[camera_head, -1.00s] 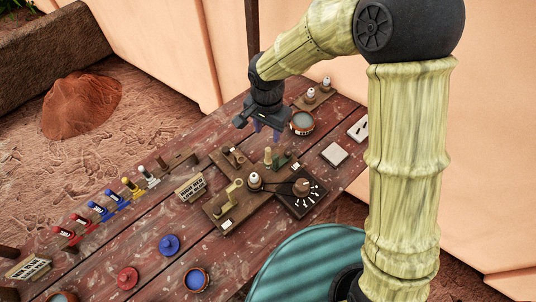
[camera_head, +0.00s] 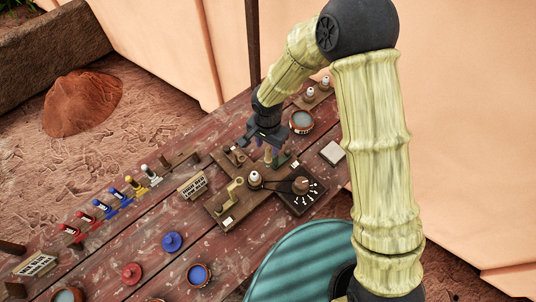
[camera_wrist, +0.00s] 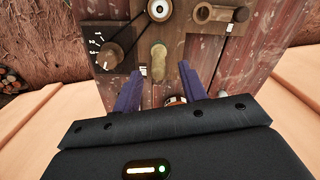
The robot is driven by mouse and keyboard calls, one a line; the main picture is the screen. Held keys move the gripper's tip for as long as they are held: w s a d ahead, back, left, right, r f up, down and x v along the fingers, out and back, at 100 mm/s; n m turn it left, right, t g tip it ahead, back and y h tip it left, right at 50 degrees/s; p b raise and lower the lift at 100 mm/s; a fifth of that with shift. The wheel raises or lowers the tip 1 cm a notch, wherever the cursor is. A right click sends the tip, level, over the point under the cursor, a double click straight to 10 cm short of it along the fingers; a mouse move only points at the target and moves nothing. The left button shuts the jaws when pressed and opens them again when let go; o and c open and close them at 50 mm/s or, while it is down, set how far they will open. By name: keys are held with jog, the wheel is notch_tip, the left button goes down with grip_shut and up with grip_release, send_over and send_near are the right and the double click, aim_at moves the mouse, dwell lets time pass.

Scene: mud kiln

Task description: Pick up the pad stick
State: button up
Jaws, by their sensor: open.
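What looks like the pad stick is a short tan upright peg (camera_head: 268,154) at the far end of the wooden fixture (camera_head: 228,207) on the table. In the wrist view an olive-tan upright piece (camera_wrist: 158,58), probably the same peg, stands just beyond and between my fingertips. My gripper (camera_head: 269,143) is open and points down close above the peg. In the wrist view its two purple fingers (camera_wrist: 158,77) are apart with nothing held between them. The peg's lower part is hard to make out.
A dial board (camera_head: 300,189) and a white-topped post (camera_head: 254,178) stand near the peg. A bowl (camera_head: 301,121) is just behind my gripper. A pale square block (camera_head: 332,152) lies right.

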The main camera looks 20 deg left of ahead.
aim_at(268, 158)
jog(key=shift+f+p, duration=0.95)
jog(key=shift+f, duration=1.3)
jog(key=shift+c, duration=0.4)
grip_shut()
